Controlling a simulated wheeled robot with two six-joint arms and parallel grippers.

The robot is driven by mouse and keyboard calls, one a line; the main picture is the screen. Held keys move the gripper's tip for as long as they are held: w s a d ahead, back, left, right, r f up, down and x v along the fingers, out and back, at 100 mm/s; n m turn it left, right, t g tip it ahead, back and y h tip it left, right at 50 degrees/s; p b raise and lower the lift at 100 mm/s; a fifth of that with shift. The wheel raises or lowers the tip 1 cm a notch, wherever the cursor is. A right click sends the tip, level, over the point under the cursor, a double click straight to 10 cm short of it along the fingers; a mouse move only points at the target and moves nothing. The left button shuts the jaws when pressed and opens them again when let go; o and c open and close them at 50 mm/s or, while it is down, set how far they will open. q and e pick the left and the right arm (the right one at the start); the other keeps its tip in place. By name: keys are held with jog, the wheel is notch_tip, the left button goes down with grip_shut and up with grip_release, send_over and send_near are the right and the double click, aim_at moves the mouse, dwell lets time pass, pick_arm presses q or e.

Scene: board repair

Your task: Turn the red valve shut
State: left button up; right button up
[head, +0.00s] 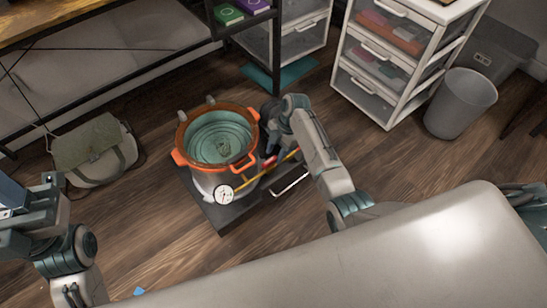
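The red valve (270,162) shows as a small red piece at the yellow pipe (246,184), on the right side of an orange-rimmed pot (176,157). My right gripper (268,142) reaches down close to the valve from above, between the pot and my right forearm. Its fingers are small, dark and partly hidden, so I cannot tell whether they touch the valve or are closed. My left gripper (12,200) is at the left picture edge, partly cut off and far from the valve. I cannot tell its opening.
A round white gauge (224,194) sits at the pipe's lower left end. The pot stands on a dark base (222,222) on the wood floor. A green bag (88,150) lies left; a drawer unit (385,105) and grey bin (459,103) stand right.

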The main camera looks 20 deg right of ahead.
jog(key=shift+x, duration=1.05)
